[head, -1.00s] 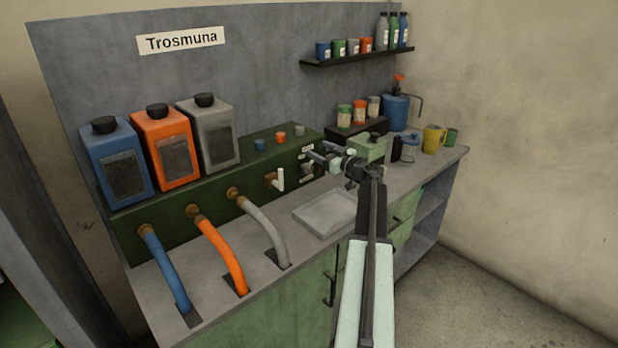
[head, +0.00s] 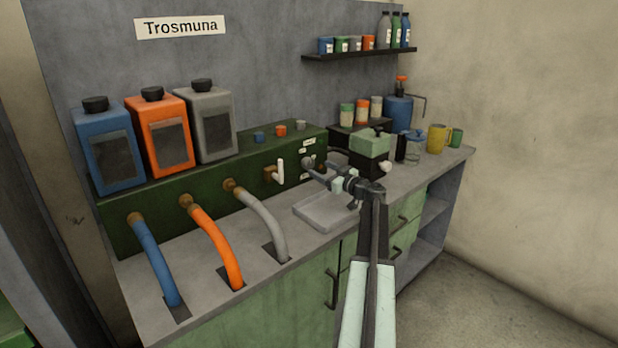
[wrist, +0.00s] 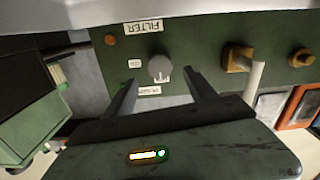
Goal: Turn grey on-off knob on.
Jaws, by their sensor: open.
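The grey knob (wrist: 158,68) is round with a small white mark, on the dark green panel between a FILTER label (wrist: 143,27) and a partly hidden label (wrist: 149,90). The knob also shows in the head view (head: 308,162), just beyond my fingertips. My gripper (wrist: 162,80) is open and empty in the wrist view, one finger low on each side of the knob. I cannot tell whether either finger touches it. My gripper also shows in the head view (head: 322,174), close to the panel front.
A white-handled brass valve (head: 275,173) sits left of the knob in the head view. A grey tray (head: 325,211) lies on the counter below. A green-topped machine (head: 371,150) stands right of my gripper. Coloured hoses, including a grey one (head: 265,220), run down at the left.

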